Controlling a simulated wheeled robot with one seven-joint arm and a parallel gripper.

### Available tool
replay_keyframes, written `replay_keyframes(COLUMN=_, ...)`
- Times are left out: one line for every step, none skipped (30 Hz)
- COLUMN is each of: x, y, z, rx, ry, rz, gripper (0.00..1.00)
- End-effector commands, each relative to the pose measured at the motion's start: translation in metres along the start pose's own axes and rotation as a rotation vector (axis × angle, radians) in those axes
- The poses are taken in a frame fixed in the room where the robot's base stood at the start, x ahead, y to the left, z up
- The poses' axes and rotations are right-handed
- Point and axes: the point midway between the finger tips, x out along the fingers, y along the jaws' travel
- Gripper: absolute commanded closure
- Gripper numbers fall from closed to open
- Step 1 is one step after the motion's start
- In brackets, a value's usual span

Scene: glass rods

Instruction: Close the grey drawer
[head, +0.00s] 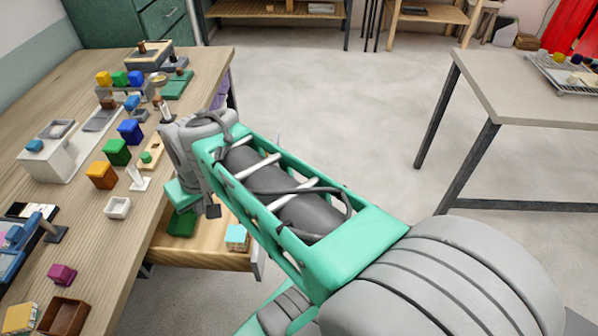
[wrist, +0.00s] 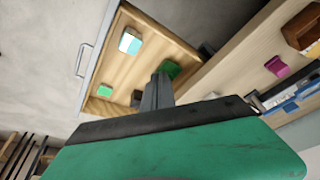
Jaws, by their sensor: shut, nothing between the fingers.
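The grey drawer is pulled open from under the wooden table; its wooden inside shows in the head view (head: 205,256) and the wrist view (wrist: 112,72). Its grey front shows at the right end in the head view (head: 259,262). In the wrist view its grey handle (wrist: 81,60) is at the left. Inside lie a light blue and white block (wrist: 130,42) and a green block (wrist: 170,68). My gripper (wrist: 157,82) is shut and empty, its fingers appearing over the drawer's inside, apart from the front and handle. Whether it touches anything I cannot tell.
The wooden table (head: 85,205) carries many coloured blocks, small boxes and trays close to my arm. A second table (head: 530,95) with a wire rack stands at the right. The floor (head: 335,90) between them is clear.

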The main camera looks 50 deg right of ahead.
Motion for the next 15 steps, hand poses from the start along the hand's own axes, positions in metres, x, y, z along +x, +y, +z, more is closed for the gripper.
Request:
replay_keyframes(x=0.031, y=0.031, z=-0.012, rx=0.081, ry=0.005, rz=-0.004, gripper=1.0)
replay_keyframes(x=0.043, y=0.051, z=-0.021, rx=0.126, ry=0.014, rz=-0.012, gripper=1.0)
replay_keyframes(x=0.059, y=0.081, z=-0.032, rx=0.189, ry=0.033, rz=-0.024, gripper=1.0)
replay_keyframes(x=0.071, y=0.105, z=-0.038, rx=0.239, ry=0.049, rz=-0.033, gripper=1.0)
replay_keyframes(x=0.082, y=0.132, z=-0.042, rx=0.288, ry=0.066, rz=-0.043, gripper=1.0)
replay_keyframes(x=0.097, y=0.168, z=-0.044, rx=0.353, ry=0.093, rz=-0.056, gripper=1.0)
replay_keyframes(x=0.107, y=0.195, z=-0.043, rx=0.4, ry=0.115, rz=-0.066, gripper=1.0)
replay_keyframes(x=0.115, y=0.223, z=-0.041, rx=0.447, ry=0.139, rz=-0.073, gripper=1.0)
replay_keyframes(x=0.125, y=0.256, z=-0.034, rx=0.503, ry=0.17, rz=-0.085, gripper=1.0)
replay_keyframes(x=0.131, y=0.279, z=-0.028, rx=0.541, ry=0.194, rz=-0.091, gripper=1.0)
replay_keyframes(x=0.136, y=0.3, z=-0.021, rx=0.575, ry=0.216, rz=-0.097, gripper=1.0)
replay_keyframes(x=0.141, y=0.323, z=-0.012, rx=0.613, ry=0.244, rz=-0.104, gripper=1.0)
replay_keyframes(x=0.143, y=0.338, z=-0.005, rx=0.637, ry=0.261, rz=-0.108, gripper=1.0)
replay_keyframes(x=0.145, y=0.349, z=0.001, rx=0.657, ry=0.276, rz=-0.112, gripper=1.0)
replay_keyframes(x=0.145, y=0.361, z=0.006, rx=0.675, ry=0.294, rz=-0.114, gripper=1.0)
